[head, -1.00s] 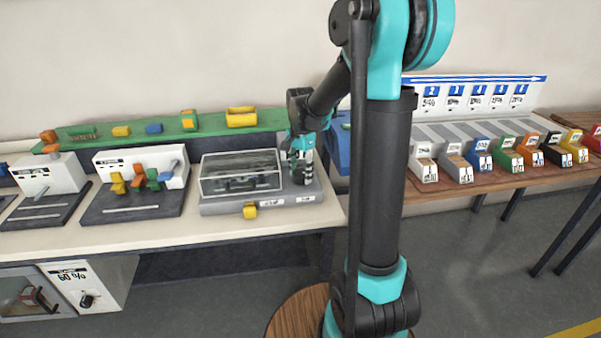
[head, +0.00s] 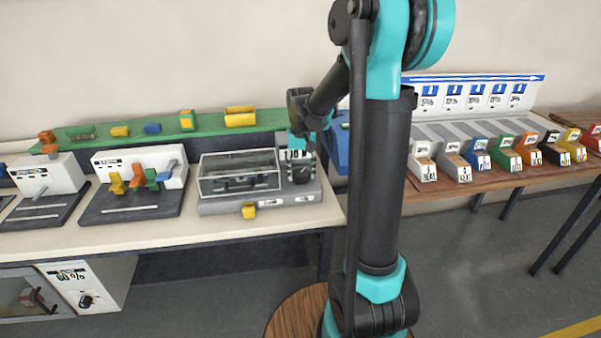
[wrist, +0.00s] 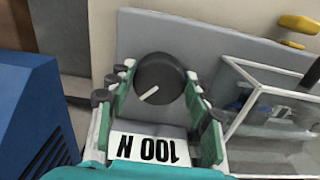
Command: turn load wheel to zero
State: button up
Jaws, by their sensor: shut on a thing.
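The load wheel (wrist: 165,68) is a round black knob with a white pointer line, which points to the lower left in the wrist view. The load display (wrist: 148,149) beside it reads 100 N, upside down in the wrist view. My gripper (wrist: 158,82) is shut on the load wheel, with its green-sided fingers at both sides of the knob. In the head view, my gripper (head: 301,164) is at the right end of the grey tester (head: 220,208), and its fingers are hard to make out there.
A clear box (head: 240,173) stands on the tester just left of the wheel. A blue object (wrist: 35,120) stands close on the other side in the wrist view. A green shelf (head: 95,143) with several blocks runs behind.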

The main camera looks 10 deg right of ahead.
aim_at(302, 173)
jog(key=n, duration=0.4)
jog(key=shift+d+n, duration=0.1)
jog(key=shift+n, duration=0.2)
jog(key=shift+w+d+n, duration=0.1)
jog(key=shift+n, duration=1.8)
jog(key=o, duration=1.2)
jog(key=shift+c, duration=0.2)
notch_tip(302, 173, up, 12)
jog(key=s+d+f+m+t, duration=0.2)
jog(key=s+f+m, duration=0.2)
jog(key=s+f, duration=0.5)
jog(key=s+d+f+m+t, duration=0.1)
jog(key=s+f+m, duration=0.3)
jog(key=s+f, duration=0.5)
jog(key=s+t, duration=0.1)
jog(key=s, duration=0.2)
jog(key=shift+s+d, duration=0.35)
jog(key=shift+s, duration=0.05)
